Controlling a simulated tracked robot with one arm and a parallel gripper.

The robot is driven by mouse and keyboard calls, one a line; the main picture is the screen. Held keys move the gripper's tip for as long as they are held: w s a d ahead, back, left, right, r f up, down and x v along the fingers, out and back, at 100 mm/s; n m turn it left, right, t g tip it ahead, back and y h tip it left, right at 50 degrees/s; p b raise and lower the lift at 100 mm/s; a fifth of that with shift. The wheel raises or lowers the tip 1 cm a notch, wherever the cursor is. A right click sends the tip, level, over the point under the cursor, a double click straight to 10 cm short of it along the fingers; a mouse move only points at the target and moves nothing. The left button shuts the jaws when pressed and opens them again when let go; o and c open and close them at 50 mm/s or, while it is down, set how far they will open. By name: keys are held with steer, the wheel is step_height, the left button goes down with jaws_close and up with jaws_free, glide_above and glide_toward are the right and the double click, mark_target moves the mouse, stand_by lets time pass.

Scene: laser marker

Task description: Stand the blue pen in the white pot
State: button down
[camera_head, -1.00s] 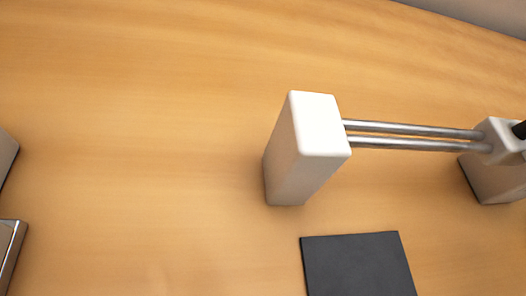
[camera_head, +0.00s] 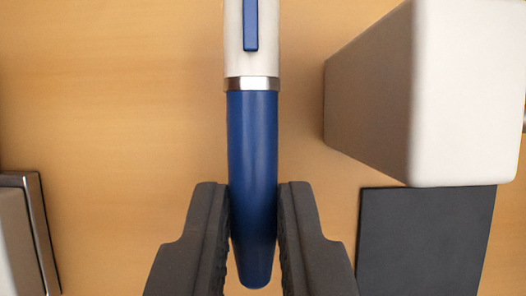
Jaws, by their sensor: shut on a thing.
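The blue pen (camera_head: 253,140) is in the middle of the head camera view. It has a blue barrel, a silver ring and a white cap with a blue clip, and its cap end runs out of the top of the picture. My gripper (camera_head: 254,215) is shut on the blue barrel near its lower end, one dark finger on each side. The pen lies lengthwise in the picture, pointing up from between the fingers.
A large white block-shaped post (camera_head: 440,95) stands close on the right. A dark square plate (camera_head: 425,240) lies below it. A grey box with a metallic edge (camera_head: 38,235) is at the lower left. Bare wooden surface (camera_head: 110,90) fills the upper left.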

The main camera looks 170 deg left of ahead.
steer(key=shift+f, duration=1.7)
steer(key=shift+f, duration=0.15)
steer(key=c, duration=1.4)
jaws_free()
steer(key=shift+s, duration=0.1)
